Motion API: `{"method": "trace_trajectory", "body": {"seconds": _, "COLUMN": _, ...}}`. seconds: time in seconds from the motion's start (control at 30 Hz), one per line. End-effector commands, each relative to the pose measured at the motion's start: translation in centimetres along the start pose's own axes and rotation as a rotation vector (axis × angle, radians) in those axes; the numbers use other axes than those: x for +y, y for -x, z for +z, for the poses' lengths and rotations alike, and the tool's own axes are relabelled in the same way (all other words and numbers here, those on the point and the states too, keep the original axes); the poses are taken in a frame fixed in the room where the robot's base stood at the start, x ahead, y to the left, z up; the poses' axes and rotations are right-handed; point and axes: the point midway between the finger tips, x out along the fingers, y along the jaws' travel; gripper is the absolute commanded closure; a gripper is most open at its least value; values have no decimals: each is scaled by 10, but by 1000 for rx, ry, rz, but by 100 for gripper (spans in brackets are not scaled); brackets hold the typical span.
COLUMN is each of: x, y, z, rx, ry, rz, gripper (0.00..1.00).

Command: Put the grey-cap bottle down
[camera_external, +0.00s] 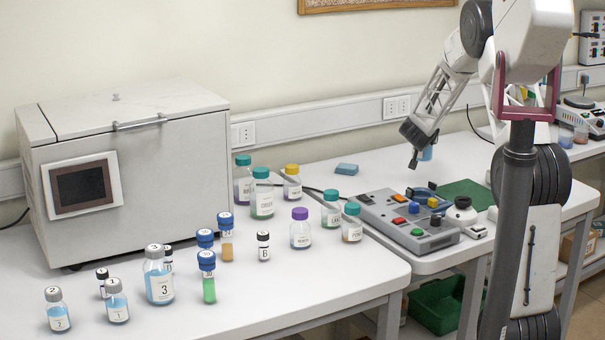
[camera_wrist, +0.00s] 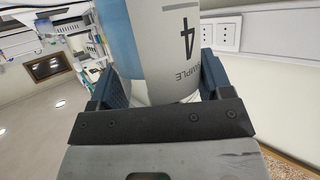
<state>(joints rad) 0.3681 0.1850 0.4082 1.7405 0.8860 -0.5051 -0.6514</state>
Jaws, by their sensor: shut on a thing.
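My gripper (camera_external: 416,145) is above the right-hand table, behind the grey control box, and points downward. In the wrist view my gripper (camera_wrist: 163,82) is shut on a bottle (camera_wrist: 160,40) with blue contents and a white label reading "4" and "SAMPLE". Only a small blue part of this bottle (camera_external: 427,153) shows in the external view, beside the fingers and apart from the table. Its cap is out of sight. Other grey-cap bottles stand upright on the left table: bottle 3 (camera_external: 158,278), bottle 1 (camera_external: 117,304) and bottle 2 (camera_external: 57,313).
The grey control box (camera_external: 405,222) with coloured knobs lies below my gripper. A green mat (camera_external: 466,192) is right of it, and a blue block (camera_external: 347,169) is left. Teal-cap bottles (camera_external: 331,211) stand near the box. The table behind the box has free room.

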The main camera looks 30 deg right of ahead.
Motion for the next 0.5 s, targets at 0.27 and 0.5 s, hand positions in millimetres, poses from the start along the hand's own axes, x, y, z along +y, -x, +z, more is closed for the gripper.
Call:
{"method": "trace_trajectory", "body": {"seconds": 0.27, "x": 0, "y": -8, "z": 18, "rx": 2, "ry": 1, "rz": -1, "gripper": 66}}
{"method": "trace_trajectory", "body": {"seconds": 0.5, "x": 0, "y": -8, "z": 18, "rx": 2, "ry": 0, "rz": -1, "gripper": 66}}
